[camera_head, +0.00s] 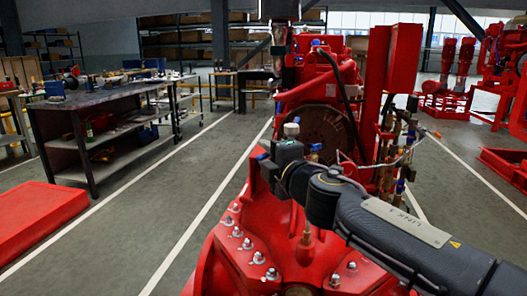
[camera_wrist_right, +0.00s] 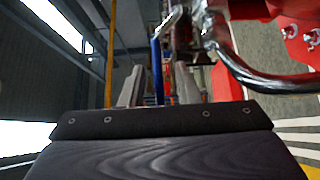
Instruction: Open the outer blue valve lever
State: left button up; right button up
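In the right wrist view a slim blue lever (camera_wrist_right: 157,70) stands upright between the two grey fingers of my right gripper (camera_wrist_right: 160,90). The fingers are apart, with a visible gap on each side of the lever, so I see no grip on it. In the head view my right gripper (camera_head: 268,168) is at the front of the red pumpset (camera_head: 322,125), partly hidden by its own dark body. A small blue piece (camera_head: 262,157) shows beside it, and another blue piece (camera_head: 315,147) shows just to its right. A dark part at the top may be my left arm; its fingers are unclear.
A curved metal pipe (camera_wrist_right: 255,78) runs close to the right of the gripper in the wrist view. Red bolted flanges (camera_head: 245,245) lie below my right arm. A workbench (camera_head: 105,105) stands at left, with open floor (camera_head: 190,180) between.

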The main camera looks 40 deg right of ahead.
jog(key=p+v, duration=0.2)
jog(key=v, duration=0.4)
